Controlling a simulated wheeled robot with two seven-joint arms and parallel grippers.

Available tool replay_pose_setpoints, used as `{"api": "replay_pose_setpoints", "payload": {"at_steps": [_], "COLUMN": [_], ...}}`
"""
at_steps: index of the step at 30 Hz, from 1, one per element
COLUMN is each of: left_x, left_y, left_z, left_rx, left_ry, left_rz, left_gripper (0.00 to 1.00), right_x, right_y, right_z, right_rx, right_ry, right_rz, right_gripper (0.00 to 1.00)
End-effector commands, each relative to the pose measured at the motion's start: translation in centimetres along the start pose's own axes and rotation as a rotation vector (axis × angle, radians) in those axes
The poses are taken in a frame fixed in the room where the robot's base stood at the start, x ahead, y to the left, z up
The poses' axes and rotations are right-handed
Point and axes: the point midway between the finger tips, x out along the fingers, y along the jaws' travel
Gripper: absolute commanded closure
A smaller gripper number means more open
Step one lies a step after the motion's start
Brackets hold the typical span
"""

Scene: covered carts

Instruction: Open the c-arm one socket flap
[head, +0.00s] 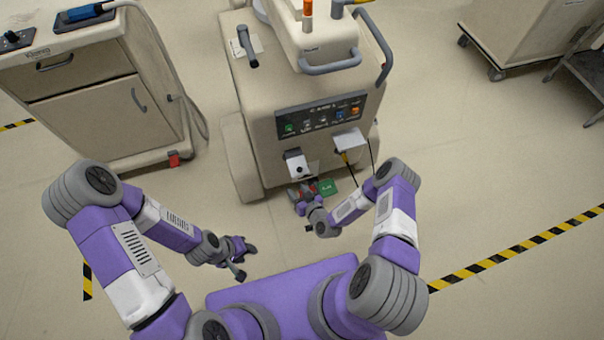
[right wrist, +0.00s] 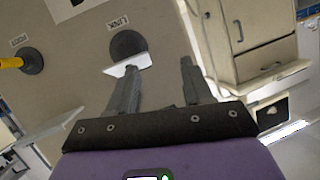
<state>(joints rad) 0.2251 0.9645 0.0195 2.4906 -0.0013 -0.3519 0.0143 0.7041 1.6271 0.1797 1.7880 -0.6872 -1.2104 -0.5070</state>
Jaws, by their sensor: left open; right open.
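The c-arm one cart (head: 265,140) is a beige cabinet in the middle of the head view. Low on its front is a small white flap (head: 296,165). In the right wrist view a white flap (right wrist: 130,66) stands out beside a dark round socket (right wrist: 127,43) labelled LINK, whose face shows. My right gripper (head: 305,192) is open at the cart's low front; in the right wrist view its fingers (right wrist: 156,82) are apart, the left one close to the flap. I cannot tell if it touches. My left gripper (head: 239,262) is open and empty above the floor.
A second white piece (head: 348,140) sits right of the flap, with a yellow plug and cable below it. A drawer cart (head: 95,100) stands left. Floor between the carts is clear.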

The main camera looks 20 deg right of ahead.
Motion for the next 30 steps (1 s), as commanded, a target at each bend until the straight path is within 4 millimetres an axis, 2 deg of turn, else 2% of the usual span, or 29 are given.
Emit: {"api": "replay_pose_setpoints", "payload": {"at_steps": [1, 3, 9, 14, 24, 30], "left_x": [0.2, 0.3, 0.5, 0.9, 2.3, 2.5], "left_y": [-0.1, -0.1, -0.2, -0.3, -0.8, -0.9], "left_z": [0.0, 0.0, 0.0, 0.0, -0.1, -0.1], "left_rx": [0.000, 0.000, 0.001, 0.001, 0.001, 0.000], "left_ry": [0.000, 0.000, 0.000, 0.000, 0.000, 0.000], "left_rz": [0.000, 0.000, 0.000, 0.000, 0.000, 0.000], "left_gripper": [0.57, 0.57, 0.57, 0.57, 0.57, 0.57], "right_x": [0.2, 0.1, -0.7, 0.4, 5.0, 6.0], "right_y": [1.0, 2.0, 3.5, 4.0, 4.8, 4.9], "right_z": [0.6, 0.5, 0.2, -0.4, -2.2, -2.8], "right_rx": [-0.026, -0.074, -0.153, -0.168, -0.165, -0.164], "right_ry": [0.087, 0.199, 0.367, 0.391, 0.387, 0.385], "right_rz": [0.042, 0.095, 0.193, 0.206, 0.204, 0.203], "right_gripper": [0.50, 0.50, 0.50, 0.50, 0.50, 0.50]}}
